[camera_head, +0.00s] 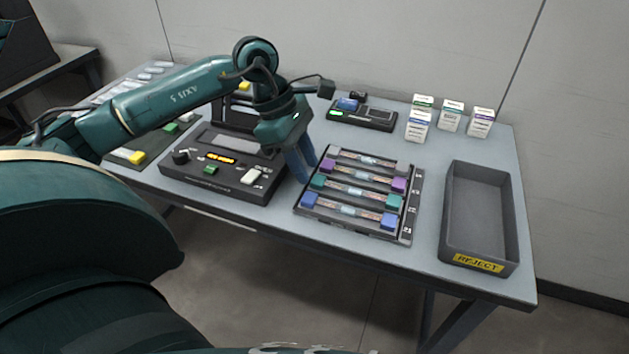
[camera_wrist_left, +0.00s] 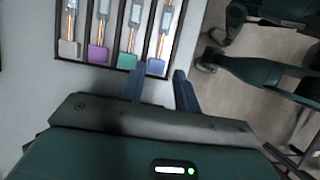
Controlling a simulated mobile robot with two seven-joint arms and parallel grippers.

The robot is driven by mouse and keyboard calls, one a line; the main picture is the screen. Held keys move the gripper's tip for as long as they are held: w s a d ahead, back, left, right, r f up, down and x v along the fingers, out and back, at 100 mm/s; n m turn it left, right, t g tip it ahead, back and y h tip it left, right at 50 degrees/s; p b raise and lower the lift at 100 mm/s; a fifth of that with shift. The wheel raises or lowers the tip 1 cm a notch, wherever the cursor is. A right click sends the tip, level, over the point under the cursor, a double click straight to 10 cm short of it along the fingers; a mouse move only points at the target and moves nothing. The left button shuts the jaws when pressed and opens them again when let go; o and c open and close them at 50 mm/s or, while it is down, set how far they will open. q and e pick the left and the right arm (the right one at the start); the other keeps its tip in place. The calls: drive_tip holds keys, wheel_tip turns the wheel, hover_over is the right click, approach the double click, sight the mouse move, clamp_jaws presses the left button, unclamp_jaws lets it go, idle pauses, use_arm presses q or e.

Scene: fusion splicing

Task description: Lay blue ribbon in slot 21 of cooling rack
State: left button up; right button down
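The cooling rack (camera_head: 352,232) is a dark tray on the table with several ribbons lying across it. The blue ribbon, with its blue end blocks (camera_head: 389,221), lies in the front row, beside the label that seems to read 21. In the left wrist view its near blue end block (camera_wrist_left: 157,67) sits at the rack's edge, just beyond and between my fingertips. My left gripper (camera_head: 303,176) is at the rack's left end. In the left wrist view its fingers (camera_wrist_left: 161,77) are apart, with a gap beside the block. My right gripper is not in view.
Teal (camera_head: 390,200), purple (camera_head: 398,184) and grey-ended (camera_head: 402,166) ribbons fill the rows behind. The splicer (camera_head: 225,178) stands left of the rack. A small dark device (camera_head: 362,116) is behind it. The grey reject bin (camera_head: 483,217) is at the right, with bare table between.

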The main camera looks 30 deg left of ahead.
use_arm(q)
drive_tip(key=shift+v, duration=2.25)
